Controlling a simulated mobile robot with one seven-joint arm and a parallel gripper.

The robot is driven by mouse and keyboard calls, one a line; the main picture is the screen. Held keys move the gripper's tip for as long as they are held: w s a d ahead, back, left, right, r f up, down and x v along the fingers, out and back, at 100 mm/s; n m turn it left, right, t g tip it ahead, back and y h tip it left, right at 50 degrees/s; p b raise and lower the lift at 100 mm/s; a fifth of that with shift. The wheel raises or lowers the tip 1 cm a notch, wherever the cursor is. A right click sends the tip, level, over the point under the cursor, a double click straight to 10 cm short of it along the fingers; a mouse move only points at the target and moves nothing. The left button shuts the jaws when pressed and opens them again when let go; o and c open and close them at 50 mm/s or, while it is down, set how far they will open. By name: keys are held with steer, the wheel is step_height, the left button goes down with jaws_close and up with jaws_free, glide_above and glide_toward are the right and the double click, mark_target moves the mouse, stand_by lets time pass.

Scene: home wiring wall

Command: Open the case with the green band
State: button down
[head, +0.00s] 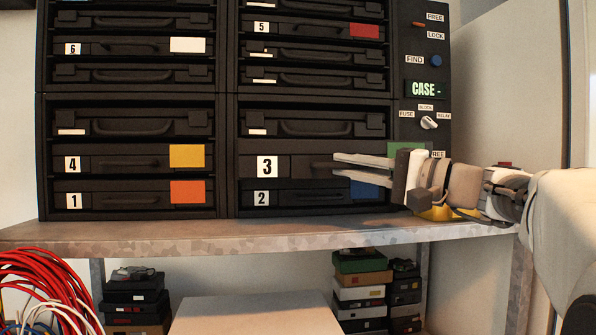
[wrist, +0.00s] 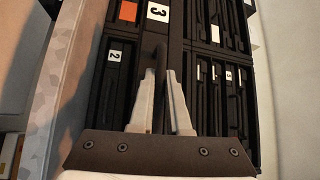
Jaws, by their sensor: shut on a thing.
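The case with the green band (head: 401,148) is the black case numbered 3 (head: 298,167), in the lower right bay of the rack. Its front seems to stand out slightly past its neighbours. My gripper (head: 335,160) reaches in from the right and is shut on this case's handle (wrist: 159,65). In the wrist view my gripper's fingers (wrist: 161,72) lie on both sides of the dark handle. The gripper hides part of the green band and the right part of the case front.
Case 2 (head: 300,197), with a blue band, sits just below. Cases 4 (head: 125,163) and 1 (head: 128,200) are to the left. A control panel (head: 424,70) reading "CASE -" stands at the right. A grey shelf (head: 250,238) runs below; red cables (head: 40,285) hang at lower left.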

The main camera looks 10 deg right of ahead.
steer(key=shift+s+b, duration=0.55)
steer(key=shift+s, duration=1.15)
steer(key=c, duration=0.9)
jaws_free()
steer(key=p+v, duration=0.1)
steer(key=v, duration=1.6)
steer(key=shift+s+d+f, duration=0.15)
steer(key=shift+s, duration=0.1)
